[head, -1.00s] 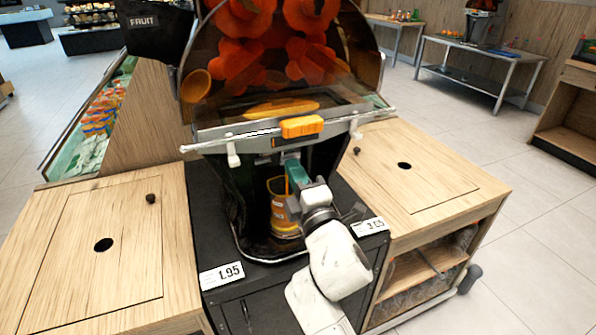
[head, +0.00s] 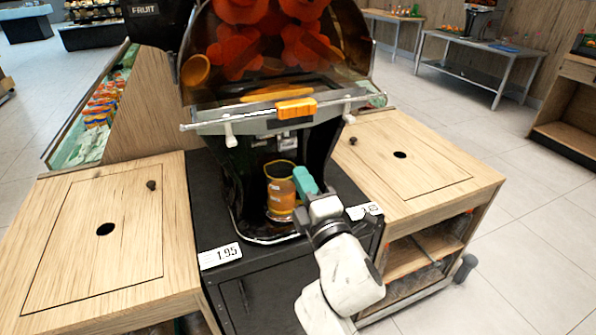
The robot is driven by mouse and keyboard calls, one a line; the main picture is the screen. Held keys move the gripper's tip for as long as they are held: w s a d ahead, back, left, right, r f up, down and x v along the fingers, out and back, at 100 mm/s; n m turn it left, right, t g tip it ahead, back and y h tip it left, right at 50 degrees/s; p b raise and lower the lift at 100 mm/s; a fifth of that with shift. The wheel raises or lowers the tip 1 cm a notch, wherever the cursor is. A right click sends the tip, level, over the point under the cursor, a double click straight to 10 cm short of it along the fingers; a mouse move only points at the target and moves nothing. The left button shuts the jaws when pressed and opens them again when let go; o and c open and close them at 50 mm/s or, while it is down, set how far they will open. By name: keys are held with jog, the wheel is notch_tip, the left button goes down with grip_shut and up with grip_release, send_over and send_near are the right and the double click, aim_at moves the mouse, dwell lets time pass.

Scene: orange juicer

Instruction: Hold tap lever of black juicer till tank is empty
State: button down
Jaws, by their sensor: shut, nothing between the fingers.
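The black juicer (head: 222,165) stands on a black cabinet, with an orange-tinted cover over red-orange fruit. An orange handle (head: 296,109) sits at the middle of its front edge. My gripper (head: 303,180), with teal fingers, is shut and empty at the right front of the bay, close to the bottle. Whether it touches the bottle cannot be told. The tap lever is too small to make out below the front panel, and the tank's level does not show.
Wooden counters with round holes flank the juicer on the left (head: 70,240) and right (head: 425,160). Price tags (head: 220,255) lie along the cabinet's front edge. A grey metal table (head: 480,58) stands at the back right.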

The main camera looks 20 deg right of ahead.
jog(key=b+v, duration=0.1)
jog(key=v, duration=0.6)
dwell(0.4)
jog(key=s+d+f+m+g+h, duration=0.25)
jog(key=d+f+m+g, duration=0.2)
jog(key=f, duration=0.25)
jog(key=s+d+f+m+g+h, duration=0.2)
jog(key=s+d+f+m+g, duration=0.1)
jog(key=d+f+m, duration=0.25)
jog(key=s+f+m+g+y, duration=0.2)
jog(key=s+f+m+g, duration=0.35)
jog(key=s+f, duration=0.6)
jog(key=s+a+f+m+g+y, duration=0.1)
jog(key=s+f+m+g, duration=0.1)
jog(key=s+g, duration=0.35)
jog(key=s+a+f+m+g+y, duration=0.1)
jog(key=s+f+g, duration=0.15)
jog(key=s, duration=0.55)
notch_tip(320, 180, up, 11)
jog(key=t+p, duration=0.1)
jog(key=p, duration=1.1)
jog(key=shift+w+a, duration=0.15)
jog(key=shift+w, duration=0.05)
